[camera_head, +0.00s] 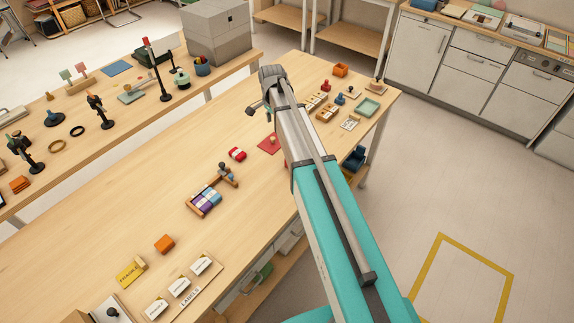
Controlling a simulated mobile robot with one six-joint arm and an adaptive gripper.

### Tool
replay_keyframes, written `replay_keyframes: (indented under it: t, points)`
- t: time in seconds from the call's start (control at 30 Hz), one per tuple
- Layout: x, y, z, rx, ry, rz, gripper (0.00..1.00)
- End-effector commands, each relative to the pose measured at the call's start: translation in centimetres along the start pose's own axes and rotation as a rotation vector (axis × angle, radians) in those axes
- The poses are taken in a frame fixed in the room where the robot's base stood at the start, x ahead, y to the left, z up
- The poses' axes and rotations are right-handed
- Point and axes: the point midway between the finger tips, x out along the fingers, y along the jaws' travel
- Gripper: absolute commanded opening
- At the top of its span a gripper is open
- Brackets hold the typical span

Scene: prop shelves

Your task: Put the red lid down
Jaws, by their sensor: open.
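My arm reaches across the long wooden table, and my gripper (259,110) is over its far part, seen from behind and partly hidden by my own arm. It is open, and I see nothing held between its fingers. A flat red square (268,143) lies on the table just below the gripper in the picture, its right side close to my arm. A small rounded red piece with a white band (237,154) lies to its left. I cannot tell for sure which of these red things is the lid.
Bare tabletop lies left of the red pieces.

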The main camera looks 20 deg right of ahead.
Motion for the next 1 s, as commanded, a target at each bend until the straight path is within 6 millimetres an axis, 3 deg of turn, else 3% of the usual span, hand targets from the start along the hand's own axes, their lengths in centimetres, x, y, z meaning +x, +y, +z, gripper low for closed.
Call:
replay_keyframes:
  t: [0.03, 0.6, 0.8, 1.0]
  points:
    - [0.0, 2.0, 1.1, -0.059, 0.0, 0.0, 0.63]
    - [0.0, 18.6, 9.6, -0.91, 0.0, 0.001, 0.63]
    - [0.0, 21.6, 11.2, -1.091, 0.0, 0.001, 0.63]
    - [0.0, 22.2, 11.4, -1.141, 0.0, 0.001, 0.63]
